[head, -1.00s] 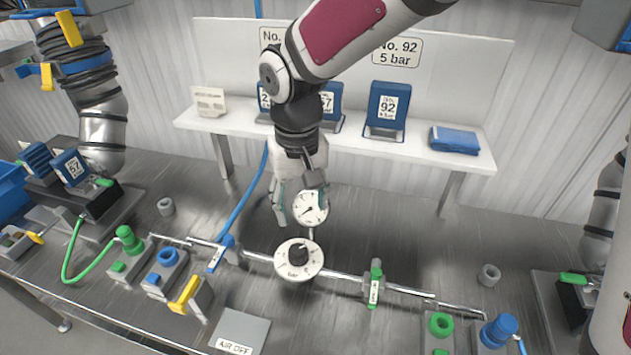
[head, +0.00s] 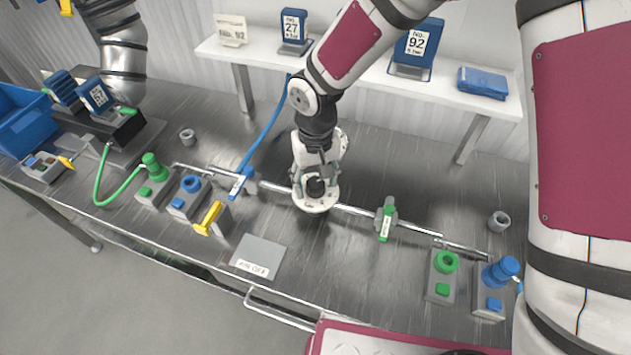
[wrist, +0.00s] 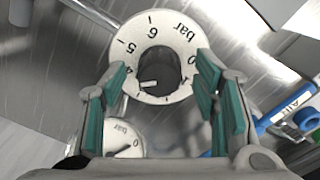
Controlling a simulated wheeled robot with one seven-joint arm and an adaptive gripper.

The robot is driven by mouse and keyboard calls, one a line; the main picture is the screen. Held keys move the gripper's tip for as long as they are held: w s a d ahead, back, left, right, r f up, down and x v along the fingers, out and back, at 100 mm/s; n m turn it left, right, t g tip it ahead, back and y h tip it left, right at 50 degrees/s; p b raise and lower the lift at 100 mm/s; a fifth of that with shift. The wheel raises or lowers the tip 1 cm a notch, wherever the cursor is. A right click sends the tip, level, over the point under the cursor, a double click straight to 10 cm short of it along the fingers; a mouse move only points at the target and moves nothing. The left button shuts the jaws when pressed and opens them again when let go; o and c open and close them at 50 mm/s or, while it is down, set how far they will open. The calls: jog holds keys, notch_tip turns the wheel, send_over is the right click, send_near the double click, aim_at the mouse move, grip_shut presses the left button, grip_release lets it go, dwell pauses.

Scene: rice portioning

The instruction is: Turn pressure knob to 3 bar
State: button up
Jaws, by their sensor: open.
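The pressure knob (wrist: 160,68) is a dark round knob on a white dial (wrist: 178,28) marked in bar; a white mark on the knob points to the lower left, near the 4. My gripper (wrist: 161,76) is open, with one green-padded finger on each side of the knob. No firm contact shows. In the head view the gripper (head: 316,176) is over the dial (head: 313,206), pointing down, and partly hides it. A pressure gauge (wrist: 124,138) shows at the lower left of the wrist view; its exact reading is unclear.
The dial sits on a metal pipe with a blue valve handle (head: 238,185) to the left and a green one (head: 386,222) to the right.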

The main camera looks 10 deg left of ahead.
jog(key=shift+f, duration=0.45)
jog(key=c, duration=1.2)
jog(key=shift+o, duration=0.2)
jog(key=n+b, duration=0.1)
jog(key=n, duration=0.3)
jog(key=shift+w+d+n, duration=0.1)
jog(key=shift+n, duration=0.2)
jog(key=shift+n+b, duration=0.7)
jog(key=shift+n, duration=1.4)
